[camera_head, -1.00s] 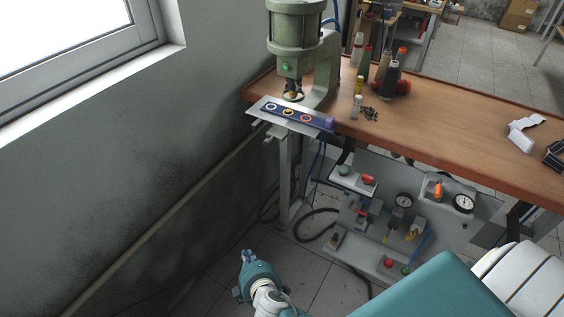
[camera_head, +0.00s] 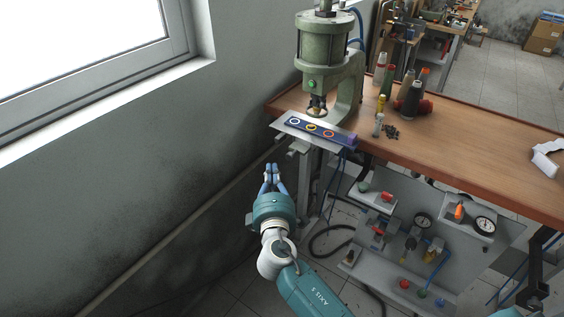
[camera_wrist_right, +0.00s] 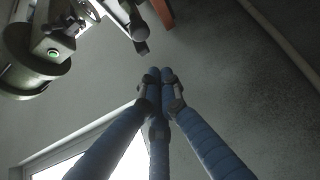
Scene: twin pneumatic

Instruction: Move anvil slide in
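A dark blue slide (camera_head: 320,131) with white, yellow and orange rings lies on a grey metal plate (camera_head: 281,124) at the table's left corner, in front of the green press (camera_head: 327,55). Its right end has a purple block (camera_head: 352,140). The press's ram tip is above and behind the slide. My right gripper (camera_head: 271,168) is below and left of the plate in the head view, apart from it. Its blue fingers meet closely at the tips in the right wrist view (camera_wrist_right: 160,76), with nothing between them. My left gripper is out of view.
A pneumatic panel (camera_head: 400,262) with gauges and coloured knobs hangs below the table. The grey wall (camera_head: 150,180) is close on the left.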

